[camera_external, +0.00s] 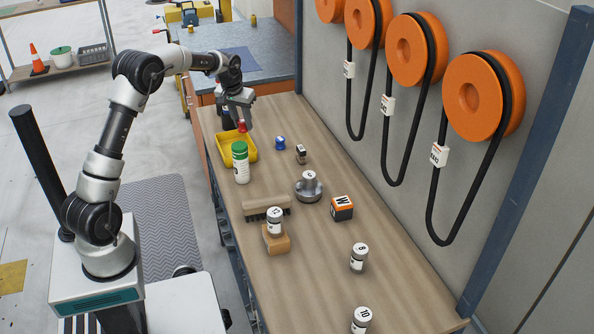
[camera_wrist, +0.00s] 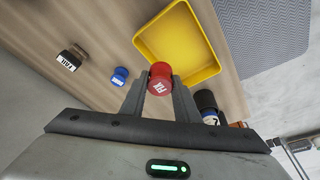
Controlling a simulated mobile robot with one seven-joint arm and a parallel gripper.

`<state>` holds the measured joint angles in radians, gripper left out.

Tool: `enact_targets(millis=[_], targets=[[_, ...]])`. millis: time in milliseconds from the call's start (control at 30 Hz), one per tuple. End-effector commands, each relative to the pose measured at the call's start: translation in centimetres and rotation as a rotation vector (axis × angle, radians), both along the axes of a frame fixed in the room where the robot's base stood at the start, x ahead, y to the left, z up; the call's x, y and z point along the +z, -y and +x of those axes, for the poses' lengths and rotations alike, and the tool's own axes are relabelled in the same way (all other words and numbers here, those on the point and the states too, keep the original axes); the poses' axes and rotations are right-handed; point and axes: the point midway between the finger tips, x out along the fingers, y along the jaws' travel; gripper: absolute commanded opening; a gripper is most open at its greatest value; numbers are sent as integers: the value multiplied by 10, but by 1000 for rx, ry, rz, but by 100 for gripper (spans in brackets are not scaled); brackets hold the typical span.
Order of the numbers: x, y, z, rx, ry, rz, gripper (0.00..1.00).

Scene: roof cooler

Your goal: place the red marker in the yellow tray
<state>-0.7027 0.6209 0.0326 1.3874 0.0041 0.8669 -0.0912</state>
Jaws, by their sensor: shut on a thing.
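The red marker (camera_wrist: 160,75) is a short red cylinder with white lettering on its face. It is pinched between the two fingertips of my gripper (camera_wrist: 159,90) in the wrist view. In the external view the red marker (camera_external: 242,127) hangs under my gripper (camera_external: 240,114), above or close to the yellow tray (camera_external: 224,149). The yellow tray is shallow and square with raised walls. In the wrist view the yellow tray (camera_wrist: 180,40) lies just beyond and right of the marker, and its visible floor is empty. The height of the marker above the tray is hard to tell.
A blue marker (camera_external: 280,142) and a dark labelled one (camera_external: 300,154) stand to the right. A black-topped container (camera_wrist: 207,106) is beside my gripper.

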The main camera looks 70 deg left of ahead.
Motion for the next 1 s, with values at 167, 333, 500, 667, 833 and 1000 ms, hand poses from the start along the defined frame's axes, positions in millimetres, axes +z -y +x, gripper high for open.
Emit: enact_targets(millis=[167, 333, 500, 667, 833, 1000], targets=[[0, -22, -26, 5, 2, 1, 6], [-21, -24, -29, 1, -1, 1, 6], [-47, -24, -29, 3, 0, 3, 6], [-63, -24, -29, 4, -1, 2, 6], [-92, -24, -29, 3, 0, 2, 6], [-99, -24, -28, 3, 2, 4, 6]])
